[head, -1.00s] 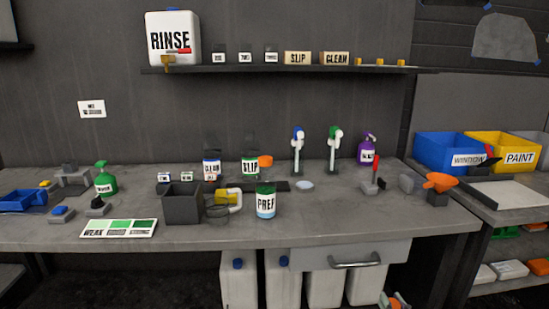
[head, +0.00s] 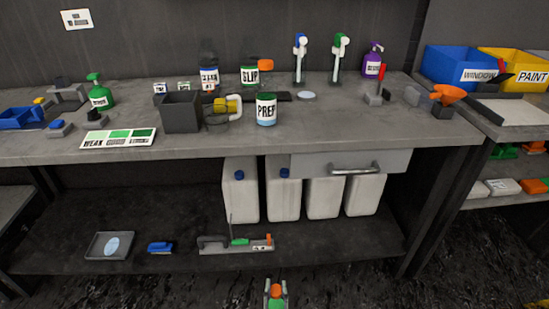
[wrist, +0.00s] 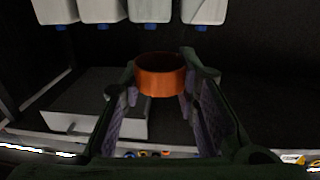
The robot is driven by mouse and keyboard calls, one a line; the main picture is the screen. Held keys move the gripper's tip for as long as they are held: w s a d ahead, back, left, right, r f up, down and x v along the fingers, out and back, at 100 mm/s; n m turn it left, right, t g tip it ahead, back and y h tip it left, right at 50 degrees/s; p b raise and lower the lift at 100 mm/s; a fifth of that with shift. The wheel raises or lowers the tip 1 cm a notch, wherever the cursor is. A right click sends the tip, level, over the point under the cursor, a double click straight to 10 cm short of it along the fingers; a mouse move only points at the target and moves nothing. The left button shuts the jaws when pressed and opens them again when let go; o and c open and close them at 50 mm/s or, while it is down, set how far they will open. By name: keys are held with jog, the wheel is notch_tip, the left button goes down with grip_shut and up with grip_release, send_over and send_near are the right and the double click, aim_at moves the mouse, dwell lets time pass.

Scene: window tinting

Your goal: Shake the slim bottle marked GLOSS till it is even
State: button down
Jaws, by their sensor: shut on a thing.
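My gripper (head: 275,292) is low at the bottom edge of the head view, in front of the bench. In the wrist view my gripper (wrist: 160,110) is shut on a slim thing with a round orange top (wrist: 160,82). The orange top stands between the two fingers; the rest of it is hidden by the gripper. I take it for an orange-capped bottle, but no label shows, so I cannot read GLOSS on it. No other bottle marked GLOSS can be read in the head view.
The bench (head: 330,135) carries a PREF jar (head: 266,109), a dark bin (head: 181,111) and a green spray bottle (head: 101,92). White jugs (head: 284,192) and a drawer (head: 350,163) are under its top. A low shelf (head: 340,240) holds a tray (head: 108,245) and tools.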

aim_at(274, 303)
jog(key=r, duration=0.3)
jog(key=shift+s+a, duration=0.15)
jog(key=shift+a, duration=0.15)
notch_tip(274, 303, down, 7)
jog(key=shift+s+f, duration=0.1)
jog(key=shift+s, duration=0.05)
jog(key=shift+f, duration=0.15)
notch_tip(274, 303, up, 7)
jog(key=shift+a+f, duration=0.1)
jog(key=shift+d, duration=0.2)
notch_tip(274, 303, down, 7)
jog(key=shift+a+r, duration=0.1)
jog(key=shift+a, duration=0.05)
jog(key=shift+r, duration=0.1)
